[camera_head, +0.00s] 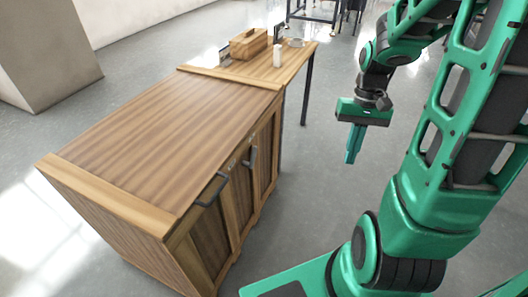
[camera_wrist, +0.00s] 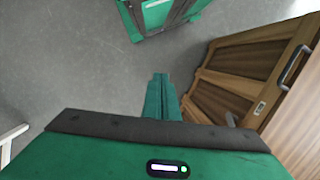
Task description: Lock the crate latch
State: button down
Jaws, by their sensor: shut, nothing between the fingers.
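The wooden crate (camera_head: 140,120) stands at the left in the head view, with panelled front doors facing right. Its front also shows at the right of the wrist view (camera_wrist: 235,55). Two dark bar handles, the nearer (camera_head: 211,190) and the farther (camera_head: 250,158), sit high on the front. A small light metal plate (camera_wrist: 260,108) lies between them; I cannot tell whether it is the latch or its state. My gripper (camera_head: 350,160) is shut and empty, pointing down, apart from the crate front and to its right. Its closed fingers also show in the wrist view (camera_wrist: 160,78).
Behind the crate is a wooden table (camera_head: 290,64) with a wooden box (camera_head: 248,44) and a white cylinder (camera_head: 277,56). A pale block (camera_head: 45,50) stands at the upper left. Grey floor (camera_head: 290,210) lies open between the crate and my arm.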

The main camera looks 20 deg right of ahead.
jog(key=w+a+f+m+t+y, duration=0.1)
jog(key=w+a+f+y, duration=0.2)
jog(key=w+f+y, duration=0.55)
jog(key=w+a+f+y, duration=0.1)
jog(key=w+a+f, duration=0.35)
jog(key=f, duration=0.85)
jog(key=w+d+f+m+t+y, duration=0.1)
jog(key=w+d+m+t+y, duration=0.1)
jog(key=w+t, duration=0.3)
jog(key=w+d+m+t+y, duration=0.2)
jog(key=w+m+t+y, duration=0.1)
jog(key=w+t, duration=0.3)
jog(key=shift+w+f+m+t, duration=0.3)
jog(key=shift+w+f+m, duration=0.15)
jog(key=shift+w, duration=0.35)
jog(key=w+a+r, duration=0.3)
jog(key=a, duration=0.7)
jog(key=shift+a+r, duration=0.15)
jog(key=shift+a, duration=0.25)
